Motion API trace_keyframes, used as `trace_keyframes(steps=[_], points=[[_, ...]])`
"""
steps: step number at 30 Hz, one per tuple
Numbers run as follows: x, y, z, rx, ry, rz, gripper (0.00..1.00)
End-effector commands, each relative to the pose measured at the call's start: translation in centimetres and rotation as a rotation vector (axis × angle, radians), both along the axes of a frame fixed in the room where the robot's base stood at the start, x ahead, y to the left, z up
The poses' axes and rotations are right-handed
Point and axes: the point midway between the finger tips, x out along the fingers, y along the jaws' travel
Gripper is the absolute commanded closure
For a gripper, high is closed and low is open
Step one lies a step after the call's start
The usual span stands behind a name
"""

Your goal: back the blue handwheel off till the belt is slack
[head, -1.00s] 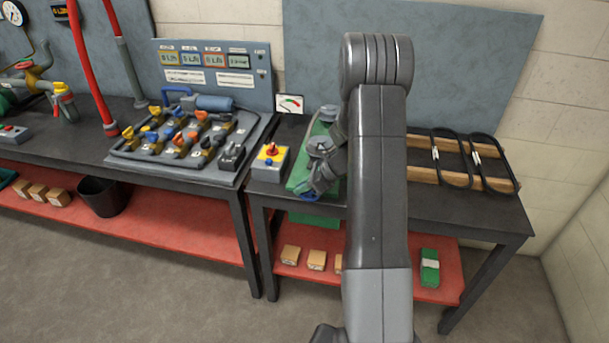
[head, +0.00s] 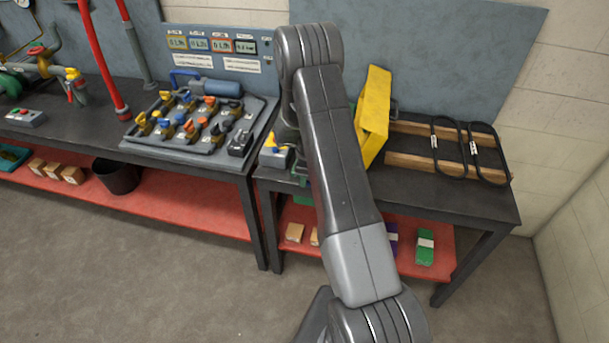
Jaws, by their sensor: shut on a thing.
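My arm stands across the middle of the head view, and its end drops behind its own links. My gripper is hidden there, so its fingers do not show. The blue handwheel is hidden behind my arm too. Only a small bit of the green machine (head: 303,198) shows at the front edge of the right bench. A yellow panel (head: 373,115) stands upright on the bench just right of my arm. The belt on the machine cannot be seen, so its tension cannot be told.
A grey control box (head: 273,158) with a yellow top sits left of my arm. Black belts (head: 449,150) lie on wooden strips at the right of the bench (head: 440,195). The floor in front is clear.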

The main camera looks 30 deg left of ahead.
Motion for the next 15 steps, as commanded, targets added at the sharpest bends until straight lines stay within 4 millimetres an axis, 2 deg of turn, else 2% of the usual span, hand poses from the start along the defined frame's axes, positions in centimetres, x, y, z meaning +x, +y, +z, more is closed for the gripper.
trace_keyframes(steps=[15], points=[[0.07,0.06,-0.11,-0.036,-0.011,0.000,1.00]])
